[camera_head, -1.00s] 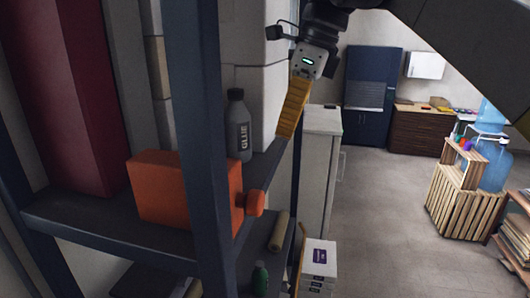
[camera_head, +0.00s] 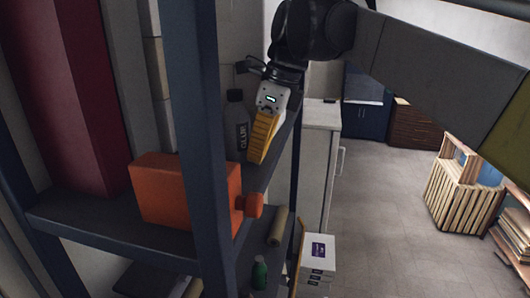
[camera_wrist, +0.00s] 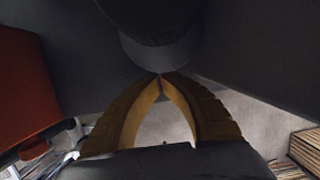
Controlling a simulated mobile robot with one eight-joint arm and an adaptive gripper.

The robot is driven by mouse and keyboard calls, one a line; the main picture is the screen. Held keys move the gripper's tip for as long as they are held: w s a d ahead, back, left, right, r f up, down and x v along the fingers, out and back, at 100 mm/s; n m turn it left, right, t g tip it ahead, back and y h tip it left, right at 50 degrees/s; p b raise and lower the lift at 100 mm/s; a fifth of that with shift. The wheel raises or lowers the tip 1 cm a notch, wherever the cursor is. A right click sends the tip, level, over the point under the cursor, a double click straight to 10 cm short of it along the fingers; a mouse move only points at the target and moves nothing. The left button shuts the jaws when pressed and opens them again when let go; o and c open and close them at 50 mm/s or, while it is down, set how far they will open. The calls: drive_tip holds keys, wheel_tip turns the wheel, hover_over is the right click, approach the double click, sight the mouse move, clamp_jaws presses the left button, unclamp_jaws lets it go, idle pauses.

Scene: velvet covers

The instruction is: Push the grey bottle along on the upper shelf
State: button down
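The grey bottle (camera_head: 235,128) stands upright on the upper shelf (camera_head: 120,228), behind the blue-grey post and past the orange box. My gripper (camera_head: 256,158) is just right of the bottle and hides part of its right side; its yellow fingers point down. In the wrist view the fingertips (camera_wrist: 160,75) meet, so the gripper is shut with nothing between them. A dark rounded form just beyond the tips looks like the bottle (camera_wrist: 158,52). I cannot tell whether the fingers touch it.
An orange box (camera_head: 175,190) with a round knob sits nearer on the shelf; it also shows in the wrist view (camera_wrist: 25,90). The post (camera_head: 200,130) stands in front. A green bottle (camera_head: 259,274) and a tan roll (camera_head: 278,227) are lower down. Open floor lies right.

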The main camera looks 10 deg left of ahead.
drive_tip(key=a, duration=0.2)
drive_tip(key=a+p, duration=0.1)
drive_tip(key=a, duration=0.2)
drive_tip(key=w+a, duration=0.1)
drive_tip(key=a, duration=0.1)
drive_tip(key=shift+w+a+p, duration=0.1)
drive_tip(key=shift+a+p, duration=0.1)
drive_tip(key=shift+p, duration=0.1)
drive_tip(key=shift+d, duration=0.2)
